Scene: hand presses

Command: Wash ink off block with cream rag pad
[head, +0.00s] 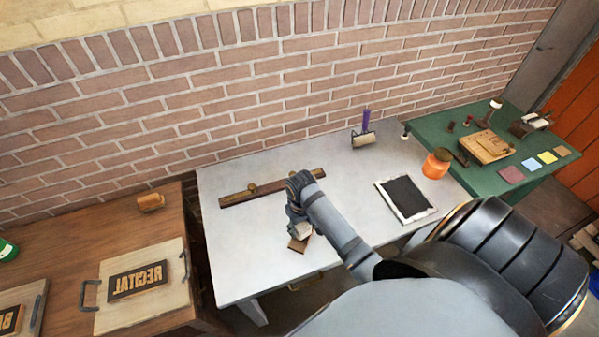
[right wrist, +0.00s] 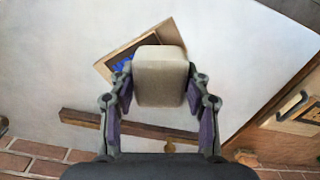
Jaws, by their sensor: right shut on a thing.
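My right gripper (head: 299,222) is over the front middle of the white table. It is shut on the cream rag pad (right wrist: 160,80), which fills the space between its fingers in the right wrist view. The pad also shows under the gripper in the head view (head: 303,231). The block (head: 297,245), a brown-edged piece, lies just under the pad. In the right wrist view the block (right wrist: 114,62) is partly hidden by the pad, and a blue ink patch shows beside the pad's left edge. I cannot tell whether pad and block touch. My left gripper is out of view.
A wooden rail (head: 272,187) lies behind my gripper. A purple-handled roller (head: 363,138), a dark slab in a pale frame (head: 405,198) and an orange jar (head: 436,164) stand to the right. A wooden bench (head: 92,228) at left bears a RECITAL plate (head: 138,279).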

